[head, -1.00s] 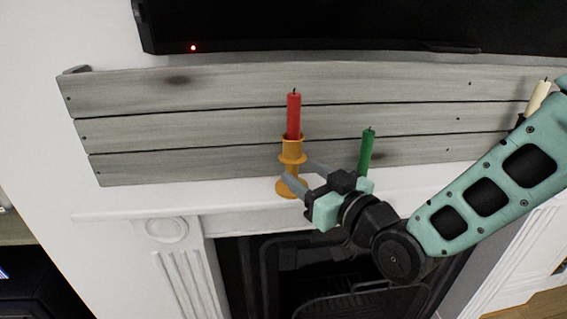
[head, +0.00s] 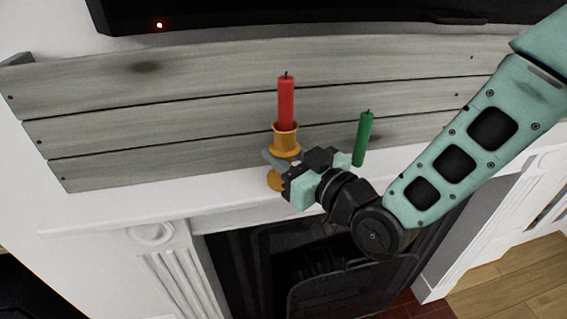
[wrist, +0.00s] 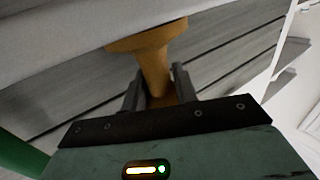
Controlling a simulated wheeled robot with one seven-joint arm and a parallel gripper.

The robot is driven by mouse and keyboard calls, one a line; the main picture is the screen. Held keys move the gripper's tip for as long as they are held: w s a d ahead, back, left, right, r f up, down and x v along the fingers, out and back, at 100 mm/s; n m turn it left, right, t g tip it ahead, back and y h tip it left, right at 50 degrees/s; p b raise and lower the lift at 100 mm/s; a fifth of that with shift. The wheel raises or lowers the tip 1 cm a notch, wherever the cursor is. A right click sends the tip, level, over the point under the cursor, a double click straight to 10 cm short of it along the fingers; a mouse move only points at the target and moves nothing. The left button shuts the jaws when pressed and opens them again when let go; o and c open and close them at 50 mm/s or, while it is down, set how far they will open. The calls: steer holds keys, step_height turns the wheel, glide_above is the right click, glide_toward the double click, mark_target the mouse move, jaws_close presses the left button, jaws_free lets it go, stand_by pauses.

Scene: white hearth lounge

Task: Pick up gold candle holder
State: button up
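The gold candle holder (head: 285,138) holds an upright red candle (head: 286,105) at the mantel in the head view. My gripper (head: 275,162) is at its stem from the right, below the cup, and hides part of the stem and base. In the wrist view, the gold candle holder (wrist: 153,72) runs between the two fingers of my gripper (wrist: 157,78). The fingers lie close against both sides of the stem and appear shut on it. I cannot tell whether the base touches the mantel.
The white mantel (head: 110,212) is clear at left. Grey planks (head: 150,110) and a dark screen (head: 300,12) are behind. The fireplace opening (head: 310,265) is below.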

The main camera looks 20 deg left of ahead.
jaws_close()
steer(key=shift+r, duration=0.1)
step_height(320, 180, up, 28)
steer(key=b, duration=0.2)
steer(key=shift+b, duration=0.4)
